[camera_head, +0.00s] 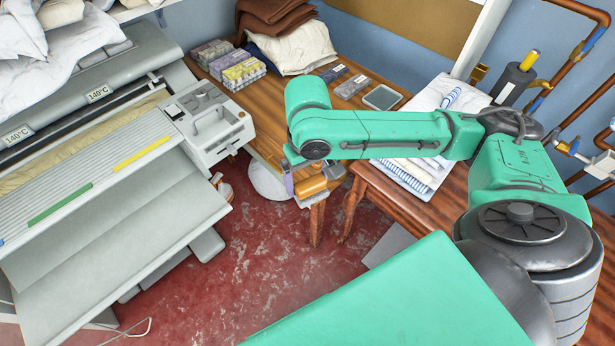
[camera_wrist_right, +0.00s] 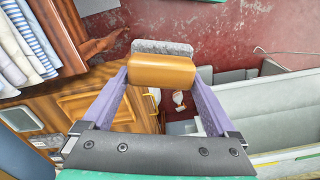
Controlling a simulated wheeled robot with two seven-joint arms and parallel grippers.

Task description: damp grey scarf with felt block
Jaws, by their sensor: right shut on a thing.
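My right gripper (camera_head: 306,186) hangs in front of the wooden table, over the red floor. In the right wrist view its two purple fingers (camera_wrist_right: 162,72) are shut on the ends of a tan, rounded wooden block (camera_wrist_right: 160,71). A grey pad, likely its felt, shows along the block's far side. The block also shows in the head view (camera_head: 311,187), partly covered by the gripper. I cannot pick out a grey scarf for certain in either view. My left gripper is not in view.
The rotary ironer (camera_head: 100,150) fills the left, with yellow and green strips on its slatted board. The wooden table (camera_head: 280,95) carries boxes and folded cloth. Striped laundry (camera_head: 410,172) lies on a right-hand table. Pipes run along the right wall. Red floor (camera_head: 270,260) is open between.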

